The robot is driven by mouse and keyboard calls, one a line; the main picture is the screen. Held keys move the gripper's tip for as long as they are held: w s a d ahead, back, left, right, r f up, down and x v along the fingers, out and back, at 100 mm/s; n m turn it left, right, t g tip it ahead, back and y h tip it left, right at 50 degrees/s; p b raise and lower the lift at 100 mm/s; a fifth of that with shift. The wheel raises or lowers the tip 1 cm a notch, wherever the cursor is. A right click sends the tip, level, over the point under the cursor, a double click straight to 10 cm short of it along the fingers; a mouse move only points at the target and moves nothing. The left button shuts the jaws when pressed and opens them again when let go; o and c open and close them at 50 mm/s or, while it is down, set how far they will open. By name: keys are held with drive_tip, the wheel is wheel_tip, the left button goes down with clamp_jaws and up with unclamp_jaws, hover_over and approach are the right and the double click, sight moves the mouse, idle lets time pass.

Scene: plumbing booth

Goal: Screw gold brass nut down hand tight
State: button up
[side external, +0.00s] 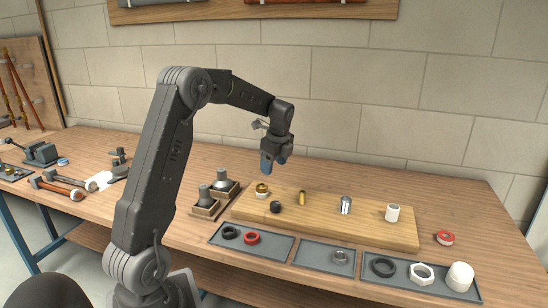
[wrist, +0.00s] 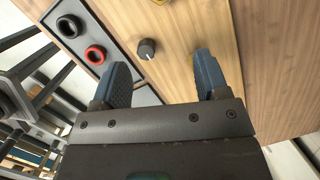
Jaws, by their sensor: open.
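The gold brass nut (side external: 262,187) sits on a pale fitting at the left end of the wooden board (side external: 340,222). In the wrist view a gold edge, likely the same nut (wrist: 168,2), is cut off at the top. My gripper (side external: 266,168) hangs above the board's back left part, fingers pointing down, apart from the nut. In the wrist view its two blue fingers (wrist: 160,75) are spread wide with nothing between them. The nut's threads and seating cannot be made out.
A black knob (side external: 275,207) and a brass stub (side external: 302,198) stand near the nut. A chrome fitting (side external: 345,205) and a white fitting (side external: 392,212) are farther right. Trays (side external: 285,248) with rings line the front. Two metal-topped pieces stand in a wooden holder (side external: 205,212) left of the board.

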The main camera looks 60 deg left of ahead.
sight(261, 189)
drive_tip(key=a+f, duration=0.1)
drive_tip(key=f, duration=0.2)
drive_tip(key=a+f+m+y, duration=0.1)
drive_tip(key=a+f, duration=0.1)
drive_tip(key=f, duration=0.2)
drive_tip(key=s+a+f+m, duration=0.1)
drive_tip(key=a+f, duration=0.1)
drive_tip(key=f, duration=0.1)
drive_tip(key=shift+s+f+g+y, duration=0.1)
drive_tip(key=shift+f+g+y, duration=0.05)
drive_tip(key=shift+g+y, duration=0.25)
drive_tip(key=c, duration=1)
drive_tip(key=m, duration=0.1)
drive_tip(key=m+t, duration=0.1)
drive_tip(key=m, duration=0.2)
drive_tip(key=shift+s+d+m+t, duration=0.1)
drive_tip(key=shift+s+m+t, duration=0.2)
drive_tip(key=m, duration=0.1)
drive_tip(key=m+t, duration=0.1)
drive_tip(key=m, duration=0.2)
drive_tip(key=shift+s+f+m+t, duration=0.15)
drive_tip(key=shift+s+m+t, duration=0.1)
drive_tip(key=shift+m+t, duration=0.15)
